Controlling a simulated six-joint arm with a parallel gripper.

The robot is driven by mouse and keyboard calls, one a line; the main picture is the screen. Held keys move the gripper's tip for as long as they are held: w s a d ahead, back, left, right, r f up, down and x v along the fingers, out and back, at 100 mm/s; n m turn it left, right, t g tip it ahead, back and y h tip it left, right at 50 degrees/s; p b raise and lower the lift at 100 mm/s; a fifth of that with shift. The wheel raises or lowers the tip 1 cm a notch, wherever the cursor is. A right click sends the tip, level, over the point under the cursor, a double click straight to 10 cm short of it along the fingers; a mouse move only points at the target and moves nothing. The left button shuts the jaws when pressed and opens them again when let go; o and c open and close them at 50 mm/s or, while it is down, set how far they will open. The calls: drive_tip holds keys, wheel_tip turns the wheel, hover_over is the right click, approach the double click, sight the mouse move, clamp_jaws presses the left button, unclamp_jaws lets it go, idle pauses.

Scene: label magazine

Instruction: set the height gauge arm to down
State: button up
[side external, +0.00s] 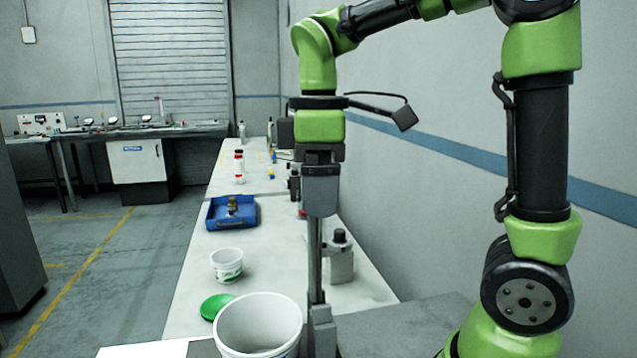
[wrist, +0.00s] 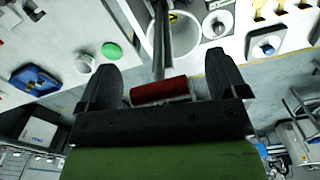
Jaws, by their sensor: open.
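A red cylindrical grip (wrist: 160,90) lies between the two dark fingers of my gripper (wrist: 164,75) in the wrist view. A grey metal bar (wrist: 162,40) runs from it towards the top edge; these look like the height gauge arm and its handle. The fingers are open, one on each side of the red grip, with gaps visible. In the side view my gripper (side external: 320,208) points down, in line with a grey upright post (side external: 315,262) that meets a grey block near the bottom edge. The grip is largely hidden there, so the arm's position is unclear.
A white bucket (side external: 258,328) stands close left of the post. A green lid (side external: 216,306), a white cup (side external: 227,264) and a blue tray (side external: 218,224) lie further along the bench. A grey device with a black knob (side external: 340,262) stands right of the post, before the wall.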

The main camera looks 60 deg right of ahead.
drive_tip(key=c, duration=1.2)
drive_tip(key=shift+w+a+f+g+h, duration=0.1)
drive_tip(key=shift+w+a+g+h, duration=0.25)
drive_tip(key=shift+w+a, duration=0.3)
drive_tip(key=shift+c, duration=0.2)
drive_tip(key=w+a+f+g+h, duration=0.3)
drive_tip(key=w+a+f, duration=0.5)
drive_tip(key=w+a, duration=0.2)
wheel_tip(320, 180, down, 9)
drive_tip(key=w+a, duration=0.1)
drive_tip(key=shift+w+a, duration=0.25)
drive_tip(key=shift+a, duration=0.1)
